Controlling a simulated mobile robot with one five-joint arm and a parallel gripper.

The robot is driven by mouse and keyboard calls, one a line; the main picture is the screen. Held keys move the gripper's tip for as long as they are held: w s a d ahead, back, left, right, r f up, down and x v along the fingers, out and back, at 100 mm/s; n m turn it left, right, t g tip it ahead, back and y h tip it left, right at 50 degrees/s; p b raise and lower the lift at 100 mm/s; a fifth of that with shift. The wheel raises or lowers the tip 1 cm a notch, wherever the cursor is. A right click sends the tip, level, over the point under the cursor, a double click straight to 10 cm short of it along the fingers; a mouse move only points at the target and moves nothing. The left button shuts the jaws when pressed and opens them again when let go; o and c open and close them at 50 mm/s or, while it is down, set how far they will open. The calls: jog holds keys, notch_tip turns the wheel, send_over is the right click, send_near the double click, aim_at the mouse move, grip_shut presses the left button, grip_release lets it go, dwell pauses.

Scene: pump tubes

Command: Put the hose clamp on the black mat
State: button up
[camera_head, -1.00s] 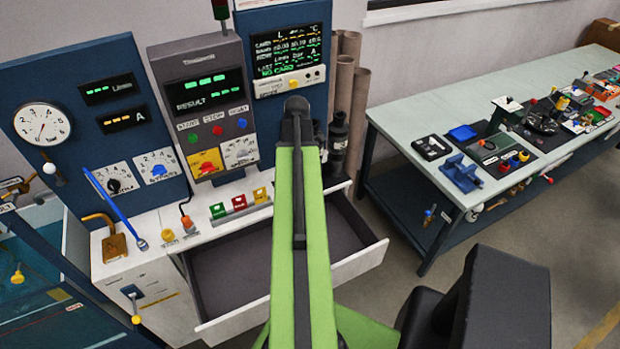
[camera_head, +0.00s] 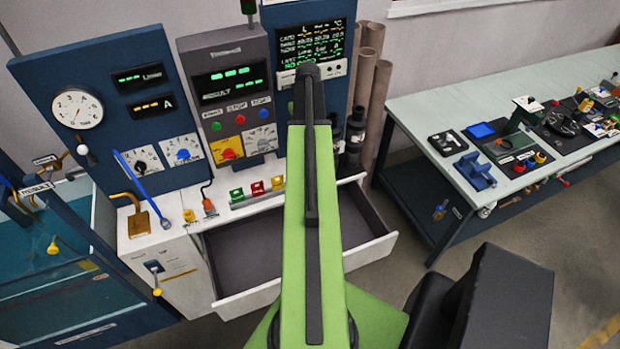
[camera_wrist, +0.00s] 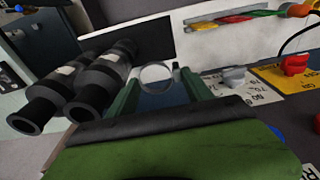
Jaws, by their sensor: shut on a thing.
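My gripper (camera_wrist: 157,82) is shut on the hose clamp (camera_wrist: 157,66), a thin pale metal ring held between the two green fingers in the wrist view. In the head view my green arm points away toward the instrument panels and hides the gripper and clamp. The black mat (camera_head: 556,146) lies on the pale bench at the right, well away from my arm. It is partly covered by tools and parts.
The bench (camera_head: 420,108) also carries a blue vise (camera_head: 475,170) and a small black tray (camera_head: 447,143). An open drawer (camera_head: 270,250) juts out below the panels. Grey-brown tubes (camera_head: 366,75) and black cylinders (camera_head: 356,130) stand between panels and bench.

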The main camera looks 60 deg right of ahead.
notch_tip(320, 180, down, 23)
jog(key=b, duration=2)
jog(key=shift+b, duration=0.4)
jog(key=shift+r, duration=0.25)
jog(key=shift+f, duration=0.15)
jog(key=o, duration=1.3)
jog(key=r+p, duration=0.8)
jog(key=s+a+r+p, duration=0.1)
jog(key=r+p, duration=0.3)
jog(key=shift+s+r, duration=0.1)
